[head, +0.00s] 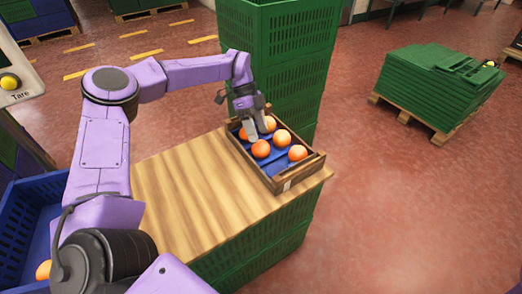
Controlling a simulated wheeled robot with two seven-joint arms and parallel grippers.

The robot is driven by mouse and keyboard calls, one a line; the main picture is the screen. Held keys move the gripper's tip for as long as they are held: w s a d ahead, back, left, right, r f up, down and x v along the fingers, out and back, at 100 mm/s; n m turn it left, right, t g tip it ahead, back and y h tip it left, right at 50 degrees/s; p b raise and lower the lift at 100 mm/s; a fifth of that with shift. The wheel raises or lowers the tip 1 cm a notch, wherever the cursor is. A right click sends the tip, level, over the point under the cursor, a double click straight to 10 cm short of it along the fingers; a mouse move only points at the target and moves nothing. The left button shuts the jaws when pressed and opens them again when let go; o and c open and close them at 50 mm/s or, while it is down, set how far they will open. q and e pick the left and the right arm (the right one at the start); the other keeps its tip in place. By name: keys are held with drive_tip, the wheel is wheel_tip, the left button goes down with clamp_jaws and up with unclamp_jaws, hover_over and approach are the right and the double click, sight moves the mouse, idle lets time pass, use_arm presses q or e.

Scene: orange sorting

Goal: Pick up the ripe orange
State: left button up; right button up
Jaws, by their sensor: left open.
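A wooden tray (315,160) with a blue lining holds several oranges and stands on the right end of the wooden tabletop. My left gripper (256,131) points down over the back left of the tray, close to the oranges. Its fingers are open, with no orange visibly held. It partly hides the back of the tray. My right gripper is not in view.
Tall stacked green crates (285,45) stand directly behind the tray. A blue crate (22,235) with an orange (43,270) in it is at the lower left. The wooden tabletop (190,190) left of the tray is clear. A pallet of green crates (435,80) stands at the far right.

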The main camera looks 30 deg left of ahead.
sight(260, 142)
use_arm(q)
drive_tip(key=x, duration=0.4)
drive_tip(key=shift+s+a+f, duration=0.1)
drive_tip(key=shift+s+f, duration=0.05)
drive_tip(key=shift+f, duration=0.25)
drive_tip(key=shift+c, duration=0.3)
drive_tip(key=c, duration=0.7)
drive_tip(key=shift+r, duration=0.15)
